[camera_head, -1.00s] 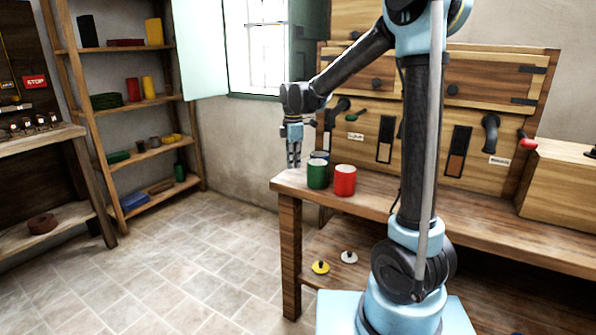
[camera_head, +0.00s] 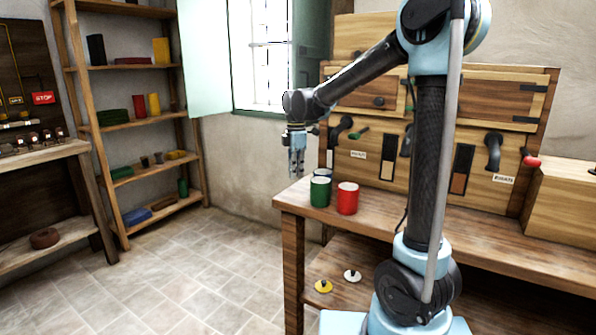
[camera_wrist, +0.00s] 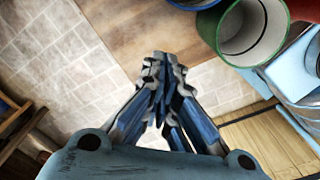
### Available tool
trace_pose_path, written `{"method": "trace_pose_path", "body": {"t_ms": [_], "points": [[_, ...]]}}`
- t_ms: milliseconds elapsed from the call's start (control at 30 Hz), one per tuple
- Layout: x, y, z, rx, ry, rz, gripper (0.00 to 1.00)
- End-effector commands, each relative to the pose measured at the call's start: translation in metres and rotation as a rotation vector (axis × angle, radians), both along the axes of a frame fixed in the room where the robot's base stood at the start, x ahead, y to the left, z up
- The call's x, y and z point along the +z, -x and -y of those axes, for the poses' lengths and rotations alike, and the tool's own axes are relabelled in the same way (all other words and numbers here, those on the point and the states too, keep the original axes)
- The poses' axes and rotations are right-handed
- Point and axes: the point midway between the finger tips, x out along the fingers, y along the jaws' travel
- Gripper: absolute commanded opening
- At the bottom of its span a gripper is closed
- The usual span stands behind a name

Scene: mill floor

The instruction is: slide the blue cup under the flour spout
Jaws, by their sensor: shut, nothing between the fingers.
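The blue cup (camera_head: 322,173) stands on the wooden bench near its left end, mostly hidden behind the green cup (camera_head: 320,191). A sliver of the blue cup's rim (camera_wrist: 190,3) shows at the top edge of the wrist view, beside the green cup (camera_wrist: 243,30). My gripper (camera_head: 297,174) is shut and empty, pointing down at the bench's left end, left of the cups and apart from them. Its closed fingers (camera_wrist: 160,75) fill the middle of the wrist view. Dark curved spouts (camera_head: 345,124) stick out of the wooden panel; I cannot read which is flour.
A red cup (camera_head: 347,198) stands right of the green one, close to it. The bench (camera_head: 470,232) is clear to the right, up to a wooden box (camera_head: 563,190). Yellow (camera_head: 323,286) and white (camera_head: 352,275) knobbed pieces lie on the lower shelf.

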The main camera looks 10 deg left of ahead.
Motion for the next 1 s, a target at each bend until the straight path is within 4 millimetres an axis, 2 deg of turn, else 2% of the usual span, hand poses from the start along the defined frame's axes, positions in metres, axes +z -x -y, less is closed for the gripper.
{"method": "trace_pose_path", "body": {"t_ms": [433,500,700,1000], "points": [[-0.075,0.000,0.000,-0.001,0.000,0.000,0.00],[-0.072,-0.005,0.012,-0.005,0.000,0.000,0.00],[-0.072,-0.013,0.030,-0.002,0.000,0.000,0.00],[-0.072,-0.016,0.037,-0.001,0.000,0.000,0.00]]}}
